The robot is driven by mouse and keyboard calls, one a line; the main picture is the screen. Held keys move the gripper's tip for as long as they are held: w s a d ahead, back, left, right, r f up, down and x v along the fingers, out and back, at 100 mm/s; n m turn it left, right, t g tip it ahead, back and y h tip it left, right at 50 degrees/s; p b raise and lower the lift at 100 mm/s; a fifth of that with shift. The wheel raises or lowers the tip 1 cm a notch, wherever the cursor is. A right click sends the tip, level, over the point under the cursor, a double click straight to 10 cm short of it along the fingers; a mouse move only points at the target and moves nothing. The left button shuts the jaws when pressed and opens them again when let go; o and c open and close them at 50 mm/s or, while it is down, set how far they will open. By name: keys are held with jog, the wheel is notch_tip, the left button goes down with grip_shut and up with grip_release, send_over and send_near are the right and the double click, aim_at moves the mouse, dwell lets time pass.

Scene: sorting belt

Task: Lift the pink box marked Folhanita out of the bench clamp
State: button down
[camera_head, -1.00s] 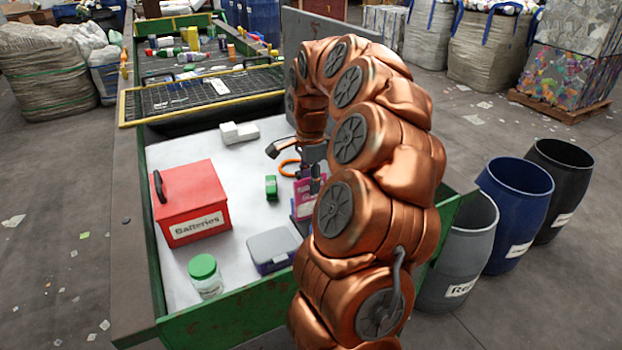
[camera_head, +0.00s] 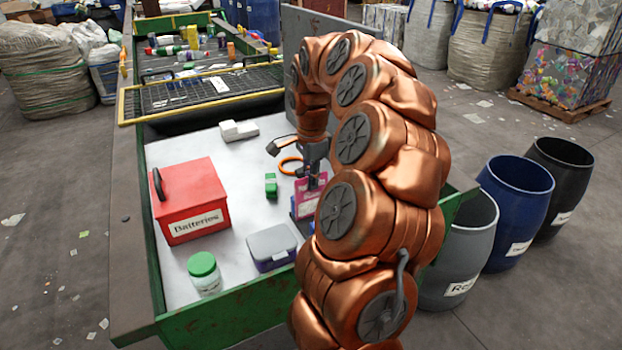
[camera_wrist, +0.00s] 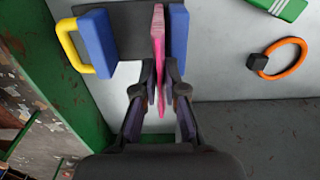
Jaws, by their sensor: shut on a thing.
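The pink box (camera_wrist: 158,50) stands edge-on between the two blue jaws of the bench clamp (camera_wrist: 178,40) in the wrist view. The clamp has a yellow handle (camera_wrist: 68,46) on its left side and a dark base. My gripper (camera_wrist: 157,88) is shut on the near edge of the pink box, one finger on each side. In the head view the pink box (camera_head: 308,193) shows below my gripper (camera_head: 315,168), partly hidden by my arm. The marking on the box is too small to read. The box is still between the clamp jaws.
A red Batteries box (camera_head: 190,200), a white jar with green lid (camera_head: 204,275), a grey-lidded container (camera_head: 271,246), a green box (camera_head: 271,185) and an orange ring (camera_head: 290,165) lie on the white bench. Its green rim (camera_head: 230,318) borders the near side.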

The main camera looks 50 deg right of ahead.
jog(key=shift+s+a+r+b, duration=0.1)
jog(key=shift+s+a+b, duration=0.1)
jog(key=shift+s+b, duration=0.25)
jog(key=shift+s+a+r+b, duration=0.15)
jog(key=shift+s+b, duration=0.1)
jog(key=shift+s, duration=0.25)
jog(key=shift+r, duration=0.1)
notch_tip(320, 180, up, 8)
jog(key=p, duration=0.1)
dwell(1.4)
